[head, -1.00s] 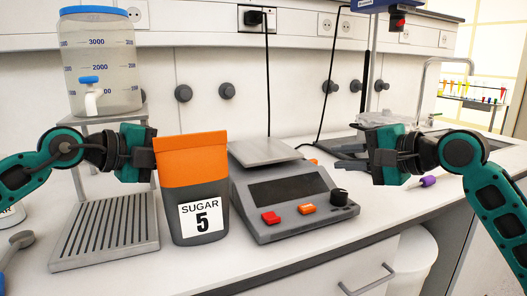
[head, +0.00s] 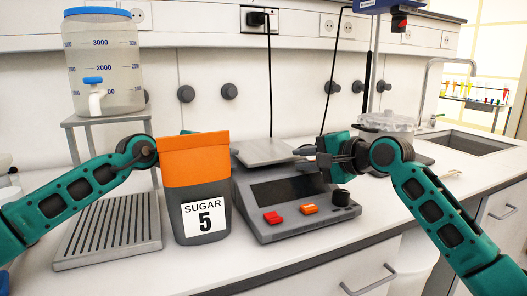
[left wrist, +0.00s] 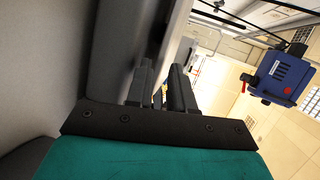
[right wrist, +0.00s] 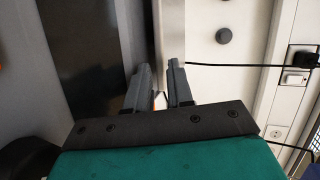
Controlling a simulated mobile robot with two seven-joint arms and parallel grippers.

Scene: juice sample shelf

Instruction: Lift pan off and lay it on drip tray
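The flat grey pan (head: 262,151) sits on top of the balance (head: 280,200). Its near-edge strip shows in the right wrist view (right wrist: 169,28). My right gripper (head: 306,151) is at the pan's right side, its fingers pointing left. In the right wrist view its fingers (right wrist: 160,80) are apart with a narrow gap at the pan's edge; I cannot tell whether they touch it. My left gripper is hidden behind the sugar bag (head: 195,165) in the head view. Its fingers (left wrist: 163,85) are slightly apart in the left wrist view. The slotted drip tray (head: 110,232) lies at left, empty.
The sugar bag stands upright between drip tray and balance, close in front of my left arm. A water container (head: 103,75) with a tap is on a stand above the tray. A black cable (head: 269,90) hangs behind the balance. A sink (head: 470,142) is at right.

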